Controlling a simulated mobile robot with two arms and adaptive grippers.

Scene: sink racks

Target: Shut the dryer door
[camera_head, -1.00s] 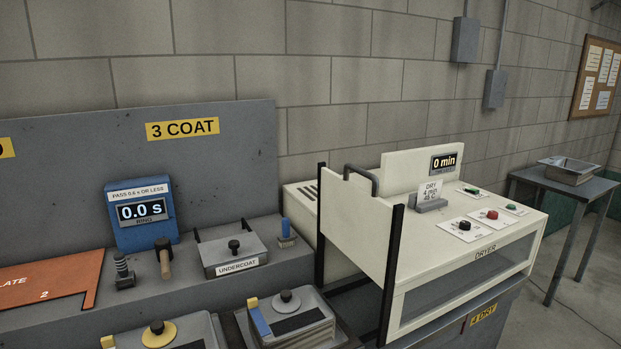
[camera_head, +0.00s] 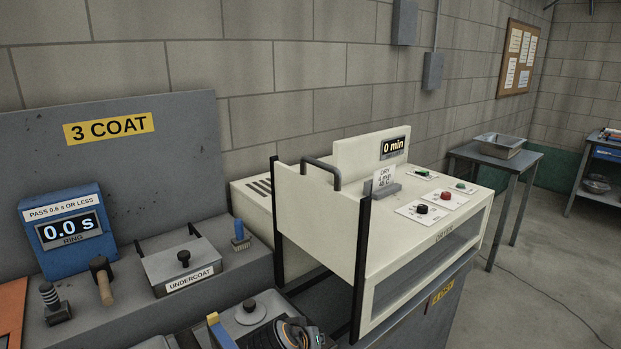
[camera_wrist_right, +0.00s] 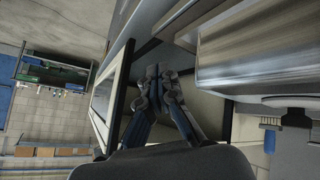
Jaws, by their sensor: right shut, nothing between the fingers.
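The dryer (camera_head: 420,215) is a cream box on a grey cabinet, right of centre in the head view. Its door (camera_head: 315,225) is a cream panel on the left end, standing raised between two black rails, with a dark bar handle (camera_head: 322,172) at its top. The space below the panel looks open, though its lower part is partly hidden. My right gripper (camera_wrist_right: 161,74) is shut and empty in the wrist view. Part of it shows at the bottom edge of the head view (camera_head: 292,333), low and left of the door, apart from the handle. My left gripper is out of view.
The grey undercoat box (camera_head: 181,264), a blue-handled brush (camera_head: 240,238) and the blue timer (camera_head: 64,230) stand left of the dryer. Another lidded tank (camera_head: 250,312) is beside my gripper. A side table (camera_head: 478,155) with a metal tray is at the right.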

